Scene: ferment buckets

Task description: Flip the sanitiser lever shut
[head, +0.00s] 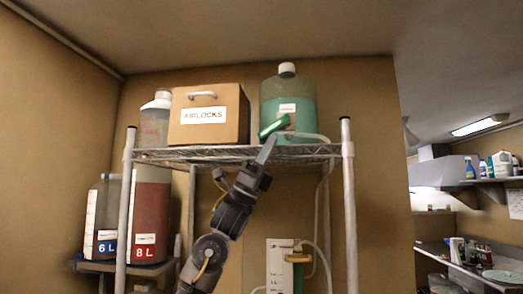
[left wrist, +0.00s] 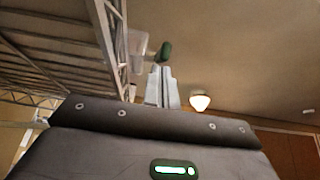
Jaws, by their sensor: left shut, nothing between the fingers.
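The sanitiser jug (head: 302,119), green with a white cap and label, stands on the top wire shelf. Its green lever (head: 274,127) sits at the jug's lower front, slanting up to the right. My left gripper (head: 270,142) is shut and empty, its fingertips pointing up just below the lever. I cannot tell whether they touch it. In the left wrist view the closed fingers (left wrist: 160,70) point at the green lever (left wrist: 164,51), which shows just beyond their tips. My right gripper is not in view.
A wooden box labelled AIRLOCKS (head: 207,133) stands left of the jug on the wire shelf (head: 222,153). Tall containers marked 8 L (head: 150,215) and 6 L (head: 104,215) stand at the left. A shelf post (head: 348,200) rises right of the jug. A tube runs down near it.

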